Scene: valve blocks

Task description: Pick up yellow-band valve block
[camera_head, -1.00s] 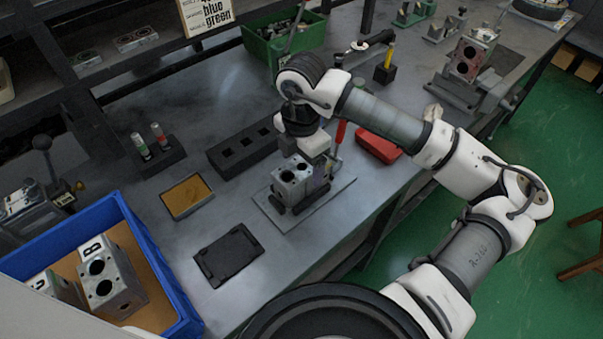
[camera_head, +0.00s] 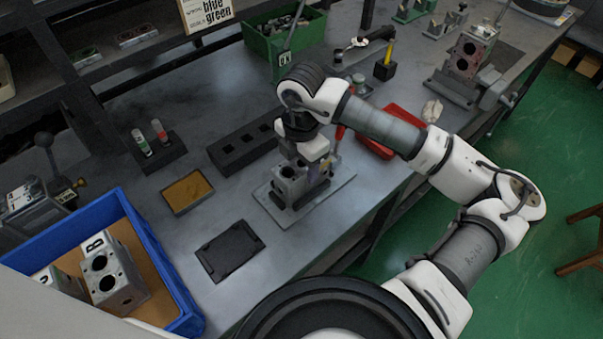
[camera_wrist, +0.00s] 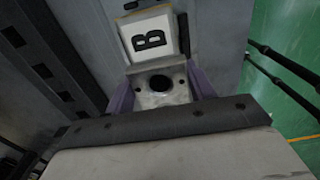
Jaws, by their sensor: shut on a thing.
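A grey metal valve block (camera_head: 288,179) with a round bore stands upright at my gripper, over a flat grey plate (camera_head: 336,192) on the bench. My gripper (camera_head: 312,168) is shut on this block from above. In the wrist view the purple finger pads flank the block (camera_wrist: 163,88), which shows a dark bore and a white face marked B (camera_wrist: 149,40). A thin tan-yellow edge shows by that face; I cannot tell whether it is the yellow band. Whether the block touches its support is hidden. Another valve block (camera_head: 110,275) lies in the blue tray.
The blue tray (camera_head: 160,245) stands at lower left. A black flat tray (camera_head: 230,251), a tan-filled tray (camera_head: 187,192) and a black slotted block (camera_head: 243,146) lie left of the plate. A red case (camera_head: 375,146) and a vise (camera_head: 465,85) stand to the right.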

